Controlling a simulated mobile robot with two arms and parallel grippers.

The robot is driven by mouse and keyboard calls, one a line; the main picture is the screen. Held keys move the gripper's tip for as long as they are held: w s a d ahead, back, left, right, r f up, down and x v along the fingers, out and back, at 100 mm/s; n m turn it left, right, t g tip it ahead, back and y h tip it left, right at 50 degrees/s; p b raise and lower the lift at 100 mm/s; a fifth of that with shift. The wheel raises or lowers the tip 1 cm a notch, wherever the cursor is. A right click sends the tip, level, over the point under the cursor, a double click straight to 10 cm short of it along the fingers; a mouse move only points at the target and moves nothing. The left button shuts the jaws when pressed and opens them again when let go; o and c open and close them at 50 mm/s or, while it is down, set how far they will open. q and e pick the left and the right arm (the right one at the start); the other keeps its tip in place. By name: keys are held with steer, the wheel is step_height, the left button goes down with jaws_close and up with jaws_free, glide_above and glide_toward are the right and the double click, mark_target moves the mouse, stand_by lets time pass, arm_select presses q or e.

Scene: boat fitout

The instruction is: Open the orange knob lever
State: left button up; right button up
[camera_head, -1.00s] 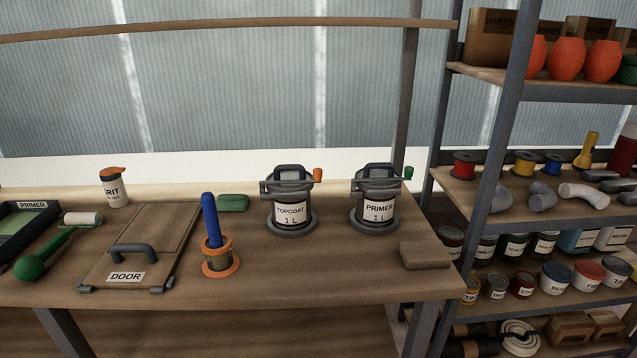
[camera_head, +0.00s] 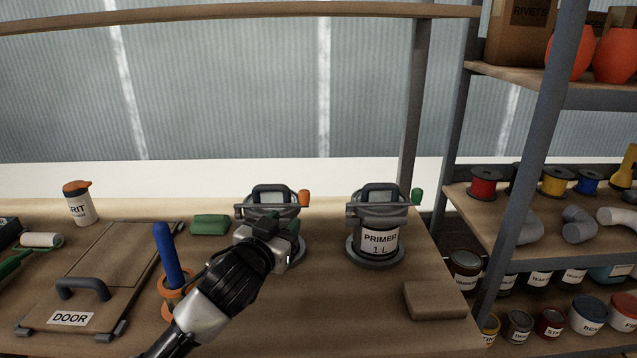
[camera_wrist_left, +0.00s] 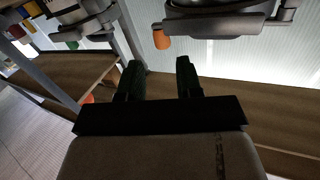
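The orange knob (camera_head: 304,198) sits at the right end of the lever on the topcoat can's clamp (camera_head: 270,198). In the left wrist view the orange knob (camera_wrist_left: 161,39) hangs just beyond the fingertips, between their lines and apart from them. My left gripper (camera_head: 290,236) is in front of the topcoat can and hides most of its body and label. In the left wrist view the two dark fingers of my left gripper (camera_wrist_left: 158,68) are spread with nothing between them. My right gripper is in no view.
The primer can (camera_head: 380,240), with a green knob (camera_head: 416,196), stands to the right. A blue-handled tool in an orange holder (camera_head: 168,255), a green block (camera_head: 210,224) and the door panel (camera_head: 110,262) are left. A brown block (camera_head: 435,300) lies front right.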

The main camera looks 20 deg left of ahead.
mark_target(302, 197)
arm_select(q)
steer(key=w, duration=0.7)
steer(key=w+d+r, duration=0.1)
steer(key=w, duration=0.2)
steer(key=shift+w+r, duration=0.1)
steer(key=shift+w, duration=0.1)
jaws_close()
